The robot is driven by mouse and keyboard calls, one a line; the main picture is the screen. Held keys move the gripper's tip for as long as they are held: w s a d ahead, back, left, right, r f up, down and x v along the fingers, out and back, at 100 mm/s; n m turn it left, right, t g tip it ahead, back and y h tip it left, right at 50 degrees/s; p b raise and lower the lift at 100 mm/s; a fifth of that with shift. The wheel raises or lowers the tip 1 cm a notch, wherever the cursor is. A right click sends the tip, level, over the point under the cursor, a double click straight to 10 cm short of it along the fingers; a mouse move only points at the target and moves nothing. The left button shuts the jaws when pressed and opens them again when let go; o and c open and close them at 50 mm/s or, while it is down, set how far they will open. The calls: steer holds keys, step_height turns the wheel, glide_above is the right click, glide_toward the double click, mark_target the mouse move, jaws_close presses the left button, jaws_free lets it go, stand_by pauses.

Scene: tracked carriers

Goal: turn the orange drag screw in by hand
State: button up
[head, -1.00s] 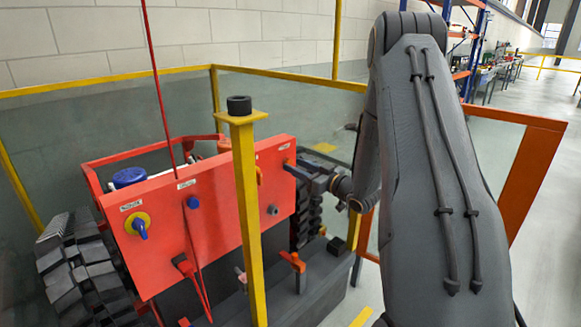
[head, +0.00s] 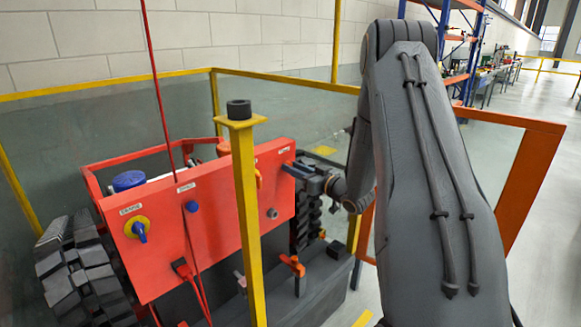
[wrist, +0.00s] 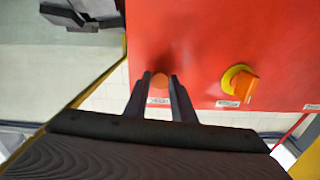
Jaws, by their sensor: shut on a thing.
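A label sits just below the screw, partly behind the right finger. In the head view my gripper (head: 297,169) is at the right end of the red panel (head: 215,215). The screw is hidden there.
An orange knob on a yellow disc (wrist: 240,83) is right of the screw in the wrist view. In the head view a yellow post (head: 247,215) stands before the panel. A blue knob on yellow (head: 139,229) is at the left. Orange-framed fencing (head: 532,175) stands right.

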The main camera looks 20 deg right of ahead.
steer(key=m+p, duration=0.4)
steer(key=m, duration=0.4)
steer(key=shift+m, duration=0.4)
steer(key=m+p, duration=0.3)
steer(key=m, duration=0.6)
steer(key=shift+m+p, duration=0.3)
steer(key=shift+m, duration=0.1)
